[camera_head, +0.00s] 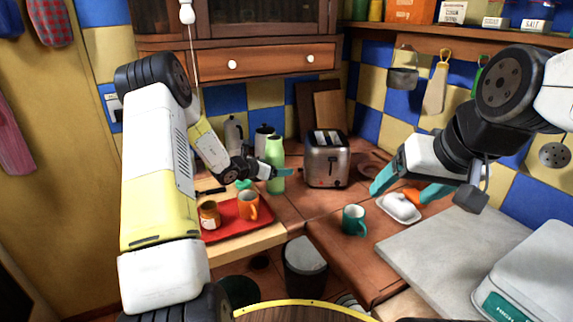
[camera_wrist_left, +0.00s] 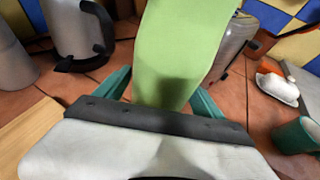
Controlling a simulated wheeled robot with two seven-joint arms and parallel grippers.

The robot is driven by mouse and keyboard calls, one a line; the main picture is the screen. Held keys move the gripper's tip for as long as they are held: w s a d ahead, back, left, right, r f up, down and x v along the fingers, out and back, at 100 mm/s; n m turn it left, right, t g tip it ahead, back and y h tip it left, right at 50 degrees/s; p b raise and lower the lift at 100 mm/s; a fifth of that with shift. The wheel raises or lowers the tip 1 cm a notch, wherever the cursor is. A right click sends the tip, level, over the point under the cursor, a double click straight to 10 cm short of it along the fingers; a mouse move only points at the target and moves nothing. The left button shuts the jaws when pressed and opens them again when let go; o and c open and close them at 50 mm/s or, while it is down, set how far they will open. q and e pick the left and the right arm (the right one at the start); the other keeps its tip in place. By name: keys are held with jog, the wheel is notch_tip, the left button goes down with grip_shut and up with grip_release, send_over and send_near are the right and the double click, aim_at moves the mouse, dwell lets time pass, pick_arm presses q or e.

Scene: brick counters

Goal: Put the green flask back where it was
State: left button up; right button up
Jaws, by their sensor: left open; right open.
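The green flask (camera_head: 275,150) stands upright on the tiled counter, left of the toaster, and fills the upper middle of the left wrist view (camera_wrist_left: 182,50). My left gripper (camera_head: 266,178) is open, with its teal fingers on either side of the flask's body. In the left wrist view a gap shows beside the left finger; whether the right finger touches cannot be told. The fingertips are partly hidden by the flask. My right gripper (camera_head: 406,188) is open and empty, over the white dish at the right.
A silver toaster (camera_head: 326,160) stands right of the flask, with metal pots (camera_head: 233,134) behind left. A teal mug (camera_head: 353,220) and white dish (camera_head: 398,209) stand right, near a grey slab (camera_head: 440,243).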

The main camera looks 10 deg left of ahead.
pick_arm(q)
jog(key=v, duration=1)
jog(key=shift+s, duration=0.1)
jog(key=s+d+r+m+g+h, duration=0.2)
jog(key=s+d+r+m+g, duration=0.3)
jog(key=s+d+r+m, duration=0.85)
jog(key=s+a+r+m+y, duration=0.2)
jog(key=s+a+m+y, duration=0.1)
jog(key=s+m, duration=0.5)
jog(key=s+a+r+m+y, duration=0.3)
jog(key=s+m, duration=0.5)
jog(key=s, duration=0.5)
jog(key=shift+s+a+r+y, duration=0.2)
jog(key=shift+a+y, duration=0.4)
jog(key=shift+a, duration=0.15)
